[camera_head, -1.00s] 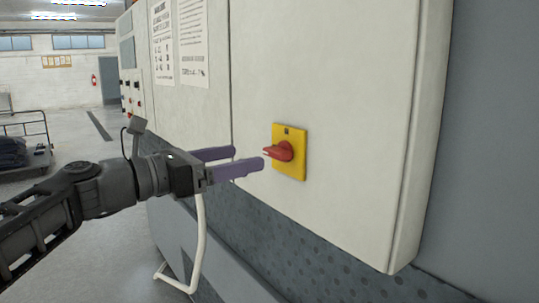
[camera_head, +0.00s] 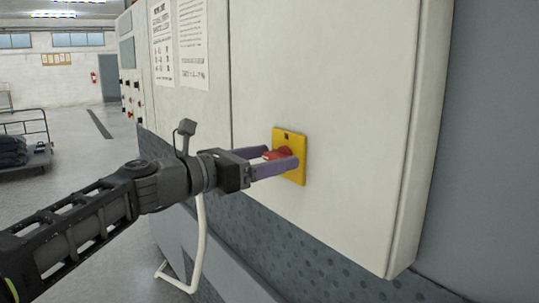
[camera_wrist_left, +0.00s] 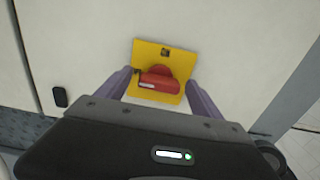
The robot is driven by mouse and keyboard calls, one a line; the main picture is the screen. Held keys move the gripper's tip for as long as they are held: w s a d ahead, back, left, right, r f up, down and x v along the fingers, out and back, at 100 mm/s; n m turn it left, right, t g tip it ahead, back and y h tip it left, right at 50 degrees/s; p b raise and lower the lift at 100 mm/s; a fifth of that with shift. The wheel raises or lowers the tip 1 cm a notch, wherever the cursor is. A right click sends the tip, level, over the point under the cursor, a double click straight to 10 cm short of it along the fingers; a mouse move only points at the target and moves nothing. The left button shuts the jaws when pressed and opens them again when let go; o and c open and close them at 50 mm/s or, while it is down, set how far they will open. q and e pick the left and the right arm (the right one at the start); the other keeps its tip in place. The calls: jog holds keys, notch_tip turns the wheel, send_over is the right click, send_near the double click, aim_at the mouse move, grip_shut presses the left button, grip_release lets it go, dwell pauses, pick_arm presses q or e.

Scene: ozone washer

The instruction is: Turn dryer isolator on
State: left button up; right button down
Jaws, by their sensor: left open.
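The dryer isolator is a red rotary handle (camera_head: 275,154) on a yellow square plate (camera_head: 300,145), fixed to the front of a cream cabinet. In the left wrist view the red handle (camera_wrist_left: 159,79) lies roughly crosswise on the yellow plate (camera_wrist_left: 148,52). My left gripper (camera_head: 281,158) is open, with one purple finger on each side of the handle. In the head view the near finger covers part of the handle and plate. In the left wrist view the fingers (camera_wrist_left: 160,86) flank the handle; I cannot tell whether they touch it. My right gripper is not in view.
The cream cabinet door (camera_head: 330,70) is flat around the switch. A white bent tube (camera_head: 199,240) stands below my left arm. Further left are a panel with buttons (camera_head: 131,98) and a trolley (camera_head: 25,145). Open floor lies between.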

pick_arm(q)
jog(key=c, duration=1.4)
